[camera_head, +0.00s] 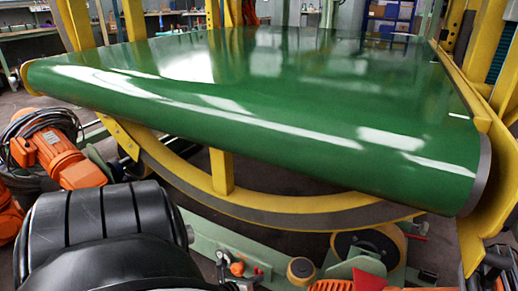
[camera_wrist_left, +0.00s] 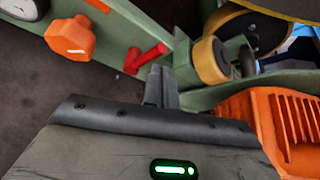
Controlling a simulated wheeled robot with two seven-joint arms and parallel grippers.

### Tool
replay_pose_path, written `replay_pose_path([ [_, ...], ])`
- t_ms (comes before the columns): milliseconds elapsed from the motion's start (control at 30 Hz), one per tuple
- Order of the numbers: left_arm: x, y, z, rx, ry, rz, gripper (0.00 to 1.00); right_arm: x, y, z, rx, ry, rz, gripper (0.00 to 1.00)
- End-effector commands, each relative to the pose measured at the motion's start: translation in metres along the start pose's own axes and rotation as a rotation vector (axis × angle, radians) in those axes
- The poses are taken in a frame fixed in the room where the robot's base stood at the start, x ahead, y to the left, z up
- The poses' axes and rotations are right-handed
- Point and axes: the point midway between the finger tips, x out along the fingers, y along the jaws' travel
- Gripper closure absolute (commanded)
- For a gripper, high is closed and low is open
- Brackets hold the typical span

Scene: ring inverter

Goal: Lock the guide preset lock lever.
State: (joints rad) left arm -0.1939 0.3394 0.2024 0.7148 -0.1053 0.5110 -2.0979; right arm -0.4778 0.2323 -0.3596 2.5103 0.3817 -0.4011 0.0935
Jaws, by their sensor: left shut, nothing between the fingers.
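A small red lever (camera_wrist_left: 147,57) sits on the pale green frame in the left wrist view, near an orange knob (camera_wrist_left: 70,38). I take it to be the lock lever, though no label is readable. In the head view, small red parts (camera_head: 258,270) show beside the orange knob (camera_head: 237,268) on the green frame. My left gripper (camera_wrist_left: 160,84) is shut and empty, its fingertips just below and right of the lever in the wrist picture. I cannot tell whether they touch it. In the head view my black arm fills the lower left and the fingertips are not clear. My right gripper is not in view.
A yellow roller (camera_wrist_left: 210,60) and a finned orange motor (camera_wrist_left: 285,120) stand right of the fingers. A wide green belt (camera_head: 270,95) and a yellow ring frame (camera_head: 270,205) lie above. A round gauge (camera_wrist_left: 25,8) is at upper left.

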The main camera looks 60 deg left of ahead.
Motion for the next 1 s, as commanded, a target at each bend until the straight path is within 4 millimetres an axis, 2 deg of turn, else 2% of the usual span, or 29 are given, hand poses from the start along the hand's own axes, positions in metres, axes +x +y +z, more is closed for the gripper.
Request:
replay_pose_path([
  [100, 0.001, -0.029, -0.015, -0.007, 0.005, -0.015, 1.0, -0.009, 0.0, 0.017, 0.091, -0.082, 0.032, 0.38],
  [300, -0.041, -0.006, -0.028, 0.002, 0.01, -0.015, 1.0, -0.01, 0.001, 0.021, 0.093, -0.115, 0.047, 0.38],
  [500, -0.071, 0.01, -0.036, 0.001, 0.008, -0.018, 1.0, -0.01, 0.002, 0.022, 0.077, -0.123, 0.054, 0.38],
  [700, -0.083, 0.016, -0.039, 0.001, 0.006, -0.02, 1.0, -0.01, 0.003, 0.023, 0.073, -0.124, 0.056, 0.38],
  [1000, -0.083, 0.016, -0.04, 0.001, 0.006, -0.021, 1.0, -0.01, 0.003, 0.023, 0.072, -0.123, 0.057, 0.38],
])
